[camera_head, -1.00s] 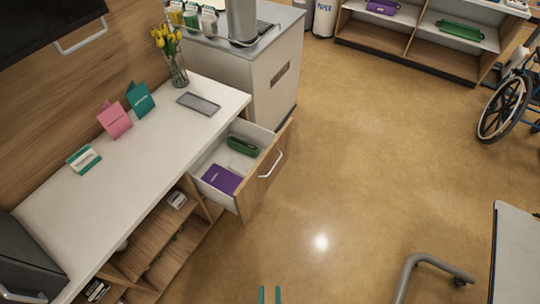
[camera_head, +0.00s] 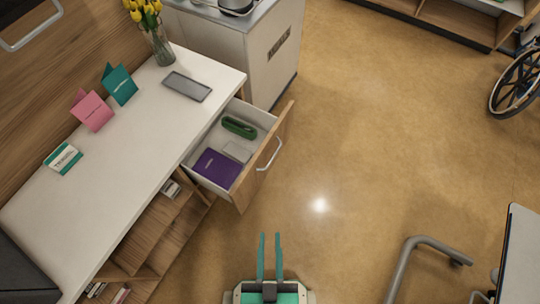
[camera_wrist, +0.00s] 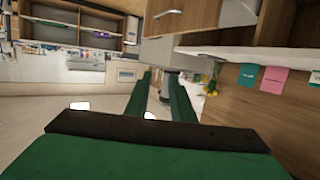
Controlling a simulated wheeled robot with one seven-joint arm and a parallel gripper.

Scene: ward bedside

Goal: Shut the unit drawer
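The unit drawer (camera_head: 262,177) stands pulled out from the bedside unit (camera_head: 140,150), with a wooden front and a curved metal handle (camera_head: 270,154). Inside it lie a purple notebook (camera_head: 217,168), a green case (camera_head: 239,127) and a pale flat item (camera_head: 237,151). My gripper (camera_head: 270,238) is over the floor in front of the drawer, apart from it. Its two green fingers are parallel with a narrow gap and nothing between them. The fingers (camera_wrist: 160,95) also show in the wrist view, where a wooden front with a handle (camera_wrist: 168,14) appears at the top.
On the unit top are a grey tablet (camera_head: 187,86), a vase of yellow tulips (camera_head: 160,45) and folded cards (camera_head: 92,110). A grey cabinet (camera_head: 265,55) stands behind the drawer. A table with a metal leg (camera_head: 410,265) is at right. The floor between is clear.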

